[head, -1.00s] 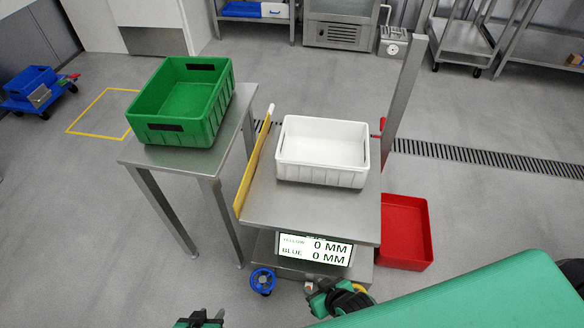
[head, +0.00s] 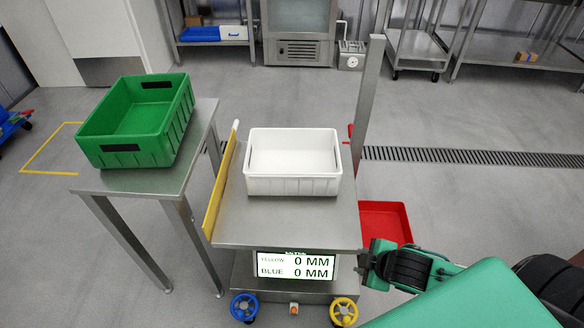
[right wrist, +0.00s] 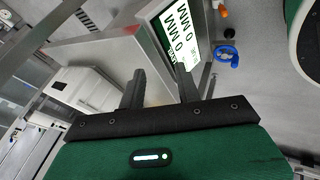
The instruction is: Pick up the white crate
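The white crate (head: 293,184) stands upright and empty on the steel platform (head: 285,225) of a measuring stand in the middle of the head view. My left gripper is not in view.
A green crate (head: 112,150) stands on a steel table (head: 150,181) at the left. A yellow plate (head: 220,190) edges the platform's left side, and a steel post (head: 368,95) rises at its right. A red bin (head: 385,220) is on the floor. The display (head: 295,265) reads 0 MM twice.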

